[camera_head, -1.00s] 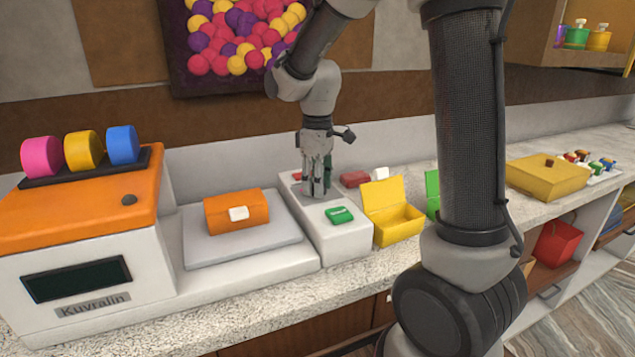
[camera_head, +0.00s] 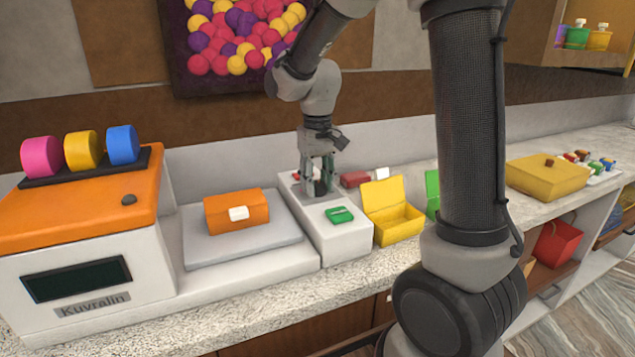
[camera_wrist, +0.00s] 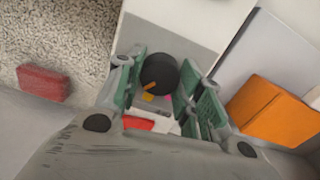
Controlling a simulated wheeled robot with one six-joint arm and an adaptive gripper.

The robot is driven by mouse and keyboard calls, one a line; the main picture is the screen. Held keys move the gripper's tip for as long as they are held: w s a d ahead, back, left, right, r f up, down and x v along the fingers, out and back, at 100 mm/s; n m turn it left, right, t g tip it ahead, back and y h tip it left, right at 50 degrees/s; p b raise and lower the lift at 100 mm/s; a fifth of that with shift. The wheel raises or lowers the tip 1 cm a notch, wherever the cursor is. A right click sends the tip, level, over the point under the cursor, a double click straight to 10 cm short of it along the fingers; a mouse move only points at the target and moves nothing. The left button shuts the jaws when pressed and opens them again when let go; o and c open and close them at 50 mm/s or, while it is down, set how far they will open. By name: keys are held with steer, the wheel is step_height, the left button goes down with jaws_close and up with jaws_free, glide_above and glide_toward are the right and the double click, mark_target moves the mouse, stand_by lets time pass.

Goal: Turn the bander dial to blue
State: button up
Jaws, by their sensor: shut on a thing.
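The bander is a long white box (camera_head: 345,241) with a grey plate on top. Its dial is a round black knob (camera_wrist: 159,72) with an orange pointer, seen in the wrist view. The pointer is aimed at the picture's lower left, toward a small yellow mark (camera_wrist: 148,97). A pink mark (camera_wrist: 169,97) lies beside the yellow one. I cannot make out a blue mark. My gripper (camera_head: 318,190) points down over the plate, and its green-padded fingers are shut on the dial, one on each side in the wrist view (camera_wrist: 158,80).
A green block (camera_head: 339,215) sits on the bander's front end. An orange box (camera_head: 236,212) rests on a grey pad to the left. An open yellow box (camera_head: 395,222) stands close on the right, with a red block (camera_head: 354,179) behind. The wall is close behind.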

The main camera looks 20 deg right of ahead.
mark_target(318, 184)
steer(key=shift+m, duration=0.5)
steer(key=o, duration=1)
steer(key=shift+o, duration=0.2)
step_height(318, 184, up, 12)
